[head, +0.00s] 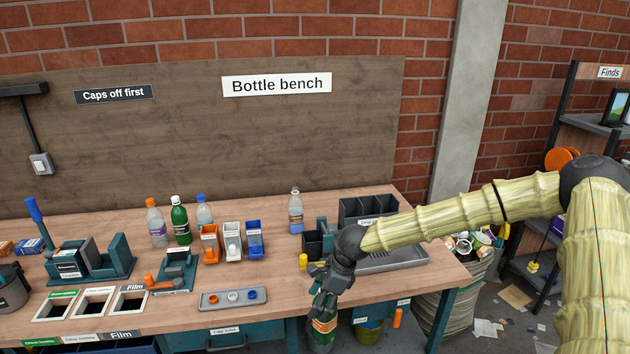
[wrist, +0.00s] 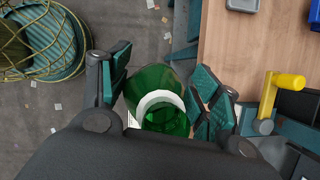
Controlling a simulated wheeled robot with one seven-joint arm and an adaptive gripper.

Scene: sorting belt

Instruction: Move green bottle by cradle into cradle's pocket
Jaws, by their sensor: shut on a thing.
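My gripper (head: 328,287) is shut on a green bottle (head: 321,328) and holds it at the bench's front edge. In the wrist view my gripper's pads (wrist: 162,82) stand on either side of the green bottle (wrist: 165,118), and I look down on its round form with a pale ring. The floor shows beyond it. A second green bottle (head: 180,222) stands upright at the back of the bench. A teal fixture (head: 94,262) with upright blocks stands at the left; I cannot tell whether it is the cradle. Its pocket is not clear to me.
A teal fixture with a yellow handle (wrist: 286,81) is right of my gripper in the wrist view. A grey tray (head: 222,302) with caps lies on the bench (head: 270,280). Clear and blue-capped bottles and small bins stand behind. A wire basket (wrist: 45,40) stands on the floor.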

